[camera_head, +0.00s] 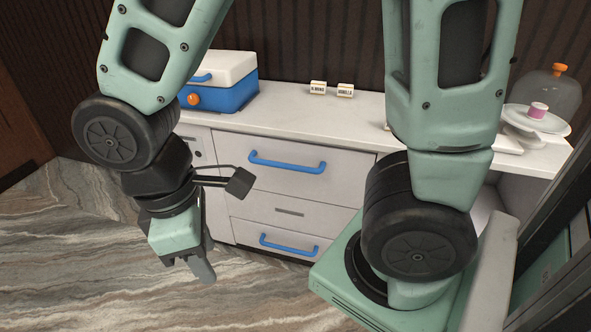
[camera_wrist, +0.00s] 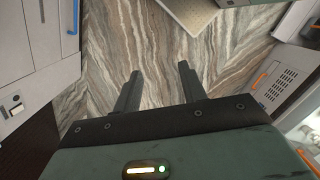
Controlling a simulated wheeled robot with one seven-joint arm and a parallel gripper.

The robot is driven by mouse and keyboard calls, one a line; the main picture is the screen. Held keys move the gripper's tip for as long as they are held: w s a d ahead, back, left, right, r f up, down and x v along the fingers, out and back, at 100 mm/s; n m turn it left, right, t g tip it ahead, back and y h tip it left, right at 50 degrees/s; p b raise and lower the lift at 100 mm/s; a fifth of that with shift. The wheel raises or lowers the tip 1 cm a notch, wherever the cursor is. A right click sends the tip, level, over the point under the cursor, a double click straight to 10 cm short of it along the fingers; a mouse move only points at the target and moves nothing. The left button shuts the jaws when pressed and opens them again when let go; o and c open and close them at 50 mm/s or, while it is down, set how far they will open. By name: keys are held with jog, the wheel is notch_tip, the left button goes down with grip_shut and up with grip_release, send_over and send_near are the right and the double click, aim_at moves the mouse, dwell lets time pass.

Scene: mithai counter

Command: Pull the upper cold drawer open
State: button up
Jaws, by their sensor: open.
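The upper cold drawer (camera_head: 262,182) is a pale front in the white counter, with a blue bar handle (camera_head: 287,162) near its top. It looks shut, flush with the counter front. A second blue handle (camera_head: 288,246) marks the lower drawer. My gripper (camera_head: 190,268) points down over the floor, in front and to the left of the drawers, below and apart from the upper handle. In the wrist view my gripper (camera_wrist: 160,69) is open and empty, with only floor between its fingers. A blue handle (camera_wrist: 75,15) shows there at the upper left edge; I cannot tell which drawer it belongs to.
On the countertop (camera_head: 300,118) stand a blue and white cooler box (camera_head: 222,97), two small label cards (camera_head: 345,90) and a cake stand (camera_head: 536,122) at right. A vented panel (camera_wrist: 275,92) and orange bar (camera_wrist: 263,74) show right in the wrist view. Marble-patterned floor (camera_head: 80,240) is clear at left.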

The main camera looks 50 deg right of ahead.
jog(key=w+d+f+n+g+h+b, duration=0.1)
jog(key=w+d+f+n+h+b, duration=0.2)
jog(key=f, duration=0.4)
jog(key=w+d+f+n+g+h+b, duration=0.1)
jog(key=w+d+f+n+b, duration=0.2)
jog(key=w+d+f, duration=0.3)
jog(key=n+t+h+b, duration=0.3)
jog(key=n+h+b, duration=0.8)
jog(key=n+h, duration=0.55)
send_near(283, 168)
jog(key=shift+n+y, duration=0.65)
jog(key=shift+n, duration=0.2)
jog(key=d+r, duration=0.1)
jog(key=d, duration=0.2)
jog(key=d+r+b, duration=0.1)
jog(key=d, duration=0.3)
jog(key=d+r, duration=0.1)
jog(key=d, duration=0.2)
jog(key=shift+w+d, duration=0.15)
jog(key=shift+d, duration=0.1)
jog(key=shift+a, duration=0.1)
grip_shut()
